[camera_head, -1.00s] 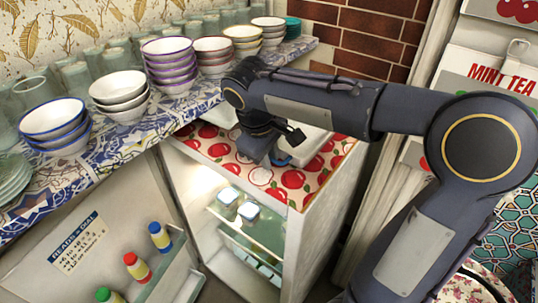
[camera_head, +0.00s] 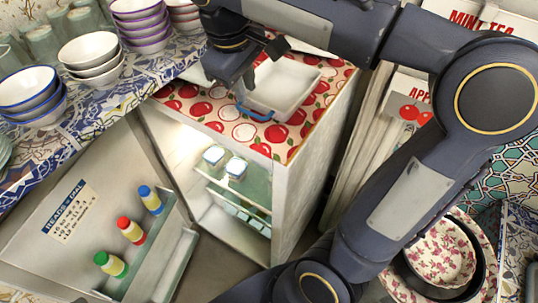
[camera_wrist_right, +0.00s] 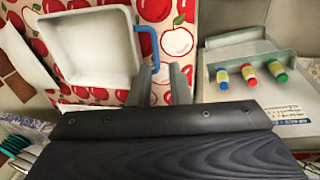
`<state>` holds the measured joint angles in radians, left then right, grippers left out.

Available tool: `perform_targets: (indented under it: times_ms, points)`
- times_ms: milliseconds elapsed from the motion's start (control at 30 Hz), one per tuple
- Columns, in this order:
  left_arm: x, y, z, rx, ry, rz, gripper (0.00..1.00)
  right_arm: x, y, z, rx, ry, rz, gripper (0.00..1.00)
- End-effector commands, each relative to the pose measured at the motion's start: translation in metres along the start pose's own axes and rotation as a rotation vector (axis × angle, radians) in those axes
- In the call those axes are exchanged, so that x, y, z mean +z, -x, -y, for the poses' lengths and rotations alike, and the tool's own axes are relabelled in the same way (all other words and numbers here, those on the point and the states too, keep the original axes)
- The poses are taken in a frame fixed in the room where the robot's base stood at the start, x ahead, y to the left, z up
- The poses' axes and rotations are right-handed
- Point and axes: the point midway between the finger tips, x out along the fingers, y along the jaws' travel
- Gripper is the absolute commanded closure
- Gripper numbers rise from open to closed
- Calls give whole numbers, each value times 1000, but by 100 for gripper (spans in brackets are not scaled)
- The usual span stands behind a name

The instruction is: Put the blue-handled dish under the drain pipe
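The blue-handled dish (camera_head: 287,88) is a white square tray on the red-apple cloth on top of the small fridge. Its blue handle (camera_head: 255,113) points toward the fridge front. The dish also shows in the right wrist view (camera_wrist_right: 90,45), with the handle (camera_wrist_right: 152,45) just beyond the fingertips. My right gripper (camera_head: 240,85) is open, with a visible gap between its fingers in the wrist view (camera_wrist_right: 162,80). It is close to the handle and looks apart from it. I cannot make out a drain pipe. My left gripper is not in view.
The fridge door (camera_head: 85,225) stands open, with several capped bottles on its shelf. Stacked bowls (camera_head: 92,52) and glasses crowd the blue-patterned counter at left. A floral bowl (camera_head: 440,255) is at lower right. White jars (camera_head: 237,168) stand inside the fridge.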

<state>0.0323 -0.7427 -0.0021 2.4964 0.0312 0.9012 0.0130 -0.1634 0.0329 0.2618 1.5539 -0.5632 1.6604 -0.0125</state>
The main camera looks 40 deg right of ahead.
Motion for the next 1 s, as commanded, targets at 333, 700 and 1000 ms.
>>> perform_targets:
  times_ms: [333, 700, 1000]
  points:
    - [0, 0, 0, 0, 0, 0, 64, 110, -88, 73, -343, -375, -298, 83]
    - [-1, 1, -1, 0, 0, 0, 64, 130, -120, 113, -484, -599, -446, 72]
    - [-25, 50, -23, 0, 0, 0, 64, 115, -50, 68, -466, -665, -386, 72]
